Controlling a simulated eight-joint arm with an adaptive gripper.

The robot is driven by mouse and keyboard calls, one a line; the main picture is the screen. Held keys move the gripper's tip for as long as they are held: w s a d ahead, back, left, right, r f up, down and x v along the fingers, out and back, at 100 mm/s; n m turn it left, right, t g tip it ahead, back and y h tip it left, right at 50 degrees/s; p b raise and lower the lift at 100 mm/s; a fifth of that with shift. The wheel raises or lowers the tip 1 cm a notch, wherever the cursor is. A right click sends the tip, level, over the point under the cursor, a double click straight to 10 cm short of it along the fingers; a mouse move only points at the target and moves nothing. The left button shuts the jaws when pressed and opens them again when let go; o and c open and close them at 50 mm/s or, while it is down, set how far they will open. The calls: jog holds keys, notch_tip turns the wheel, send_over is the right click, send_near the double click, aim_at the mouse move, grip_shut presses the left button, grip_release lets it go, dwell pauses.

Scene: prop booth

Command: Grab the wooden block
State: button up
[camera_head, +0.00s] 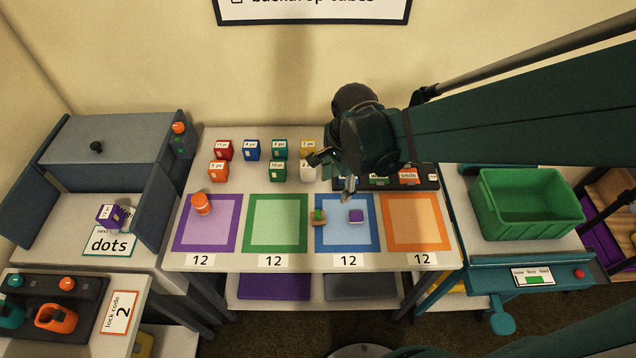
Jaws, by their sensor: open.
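A small tan-brown piece (318,219), which looks like the wooden block, sits at the left border of the blue-framed mat (347,246). Green and orange show on its top; at this size I cannot tell whether these are parts of it. A small purple block (356,216) lies on the same mat, to its right. My gripper (331,176) is above the back of the table, behind both pieces in the picture. Its fingers are spread, with nothing seen between them.
Several coloured labelled boxes (250,151) stand at the back of the table. An orange cylinder (201,204) is on the purple-framed mat (207,240). The green-framed (277,226) and orange-framed (414,222) mats look bare. A green bin (527,230) stands at right.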

aim_at(321, 212)
jog(key=a+f+m, duration=0.1)
jog(key=f, duration=0.1)
jog(key=a+f+m+g, duration=0.1)
jog(key=a+f, duration=0.1)
jog(key=f, duration=0.1)
jog(key=a+f+m+b, duration=0.1)
jog(key=f, duration=0.2)
jog(key=shift+w+a+m+g, duration=0.1)
jog(key=shift+a+m+g, duration=0.2)
jog(key=shift+a, duration=0.1)
jog(key=shift+f, duration=0.2)
jog(key=shift+f, duration=1.15)
jog(key=shift+f+b, duration=0.1)
jog(key=shift+b, duration=0.2)
jog(key=shift+f+b, duration=0.55)
jog(key=shift+f, duration=1.95)
jog(key=c, duration=1)
